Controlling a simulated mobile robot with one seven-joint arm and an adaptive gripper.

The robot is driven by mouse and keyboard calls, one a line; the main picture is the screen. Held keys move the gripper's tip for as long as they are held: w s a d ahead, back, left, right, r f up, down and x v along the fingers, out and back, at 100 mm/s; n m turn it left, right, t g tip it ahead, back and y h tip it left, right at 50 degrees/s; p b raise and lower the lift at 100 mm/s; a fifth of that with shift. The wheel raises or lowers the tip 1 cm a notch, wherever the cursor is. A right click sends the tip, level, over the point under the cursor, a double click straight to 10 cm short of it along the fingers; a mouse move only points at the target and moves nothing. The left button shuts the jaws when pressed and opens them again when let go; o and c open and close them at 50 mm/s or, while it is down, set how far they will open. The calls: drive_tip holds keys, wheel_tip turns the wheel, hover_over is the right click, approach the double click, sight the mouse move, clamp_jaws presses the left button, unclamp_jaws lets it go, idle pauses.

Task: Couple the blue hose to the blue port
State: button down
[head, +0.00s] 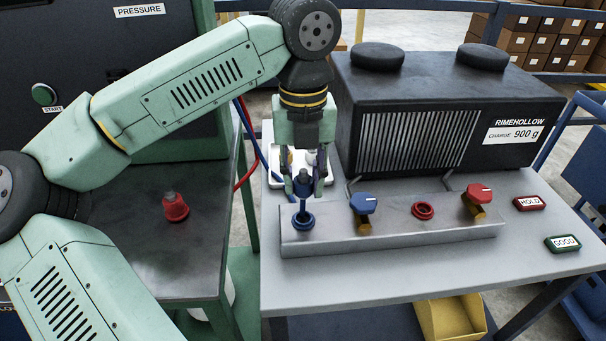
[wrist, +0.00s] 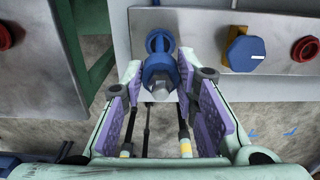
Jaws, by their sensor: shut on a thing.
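My gripper (head: 305,187) is shut on the blue coupler (head: 302,187) of the blue hose, with one finger on each side. The coupler is roughly upright over the blue port (head: 302,220) at the left end of the metal block. Its lower tip points at the port's ring; I cannot tell whether it touches. In the wrist view the coupler (wrist: 157,75) is between the purple finger pads, with the blue port (wrist: 160,40) just beyond. The blue hose (head: 253,139) runs from the upper left and passes behind my gripper.
The metal block (head: 330,238) also bears a blue-knobbed valve (head: 363,203), a red port (head: 422,210) and a red-knobbed valve (head: 478,194). A red coupler (head: 175,208) stands on the dark left table. The black RIMEHOLLOW unit (head: 430,115) stands behind the block.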

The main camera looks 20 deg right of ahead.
sight(303, 171)
drive_tip(key=shift+f+b, duration=1.6)
drive_tip(key=shift+f, duration=1.15)
drive_tip(key=shift+b, duration=0.5)
drive_tip(key=shift+f+b, duration=0.5)
drive_tip(key=shift+f, duration=0.05)
drive_tip(key=c, duration=1.2)
unclamp_jaws()
wheel_tip(303, 171, up, 12)
drive_tip(key=shift+r, duration=0.1)
drive_tip(key=shift+o, duration=0.4)
